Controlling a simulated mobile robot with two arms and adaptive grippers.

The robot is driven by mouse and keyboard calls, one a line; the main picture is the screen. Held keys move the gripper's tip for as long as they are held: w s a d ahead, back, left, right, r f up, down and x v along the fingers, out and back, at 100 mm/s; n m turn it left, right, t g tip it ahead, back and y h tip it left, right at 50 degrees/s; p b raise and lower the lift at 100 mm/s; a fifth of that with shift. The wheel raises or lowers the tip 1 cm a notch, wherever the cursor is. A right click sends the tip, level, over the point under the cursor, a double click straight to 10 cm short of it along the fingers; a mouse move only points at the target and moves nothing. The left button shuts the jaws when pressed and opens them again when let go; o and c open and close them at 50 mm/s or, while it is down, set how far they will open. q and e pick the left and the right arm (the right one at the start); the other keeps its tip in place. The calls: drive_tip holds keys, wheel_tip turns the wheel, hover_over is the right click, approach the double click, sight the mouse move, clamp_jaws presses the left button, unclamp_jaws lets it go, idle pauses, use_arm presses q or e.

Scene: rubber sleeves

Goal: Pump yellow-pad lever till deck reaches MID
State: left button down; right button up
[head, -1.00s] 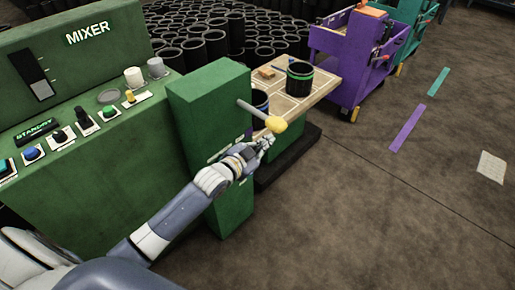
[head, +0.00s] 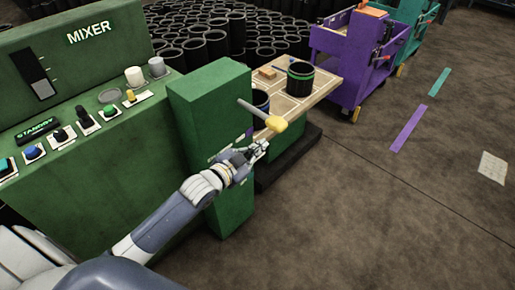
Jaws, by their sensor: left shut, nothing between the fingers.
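The lever (head: 255,110) comes out of the side of the green post (head: 212,100) and ends in a yellow pad (head: 276,123). It slopes down to the right. My left gripper (head: 262,146) is shut and empty, just below and left of the yellow pad; I cannot tell whether it touches it. The wooden deck (head: 325,84) stands behind the post with a black sleeve with a green band (head: 300,75) on it. A second sleeve (head: 260,99) is partly hidden by the post. No MID mark is readable here. My right gripper is out of view.
The green MIXER console (head: 85,120) with knobs and buttons fills the left. Many black sleeves (head: 215,43) stand behind. A purple cart (head: 350,60) and a teal cart (head: 405,30) are at the back right.

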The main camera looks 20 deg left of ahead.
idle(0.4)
use_arm(q)
drive_tip(key=w+a+r+n+g+h+p, duration=0.1)
drive_tip(key=a+r+n+p, duration=0.1)
drive_tip(key=r, duration=0.9)
drive_tip(key=shift+w+a+r+n, duration=0.2)
drive_tip(key=shift+a+n, duration=0.3)
drive_tip(key=shift+n, duration=0.6)
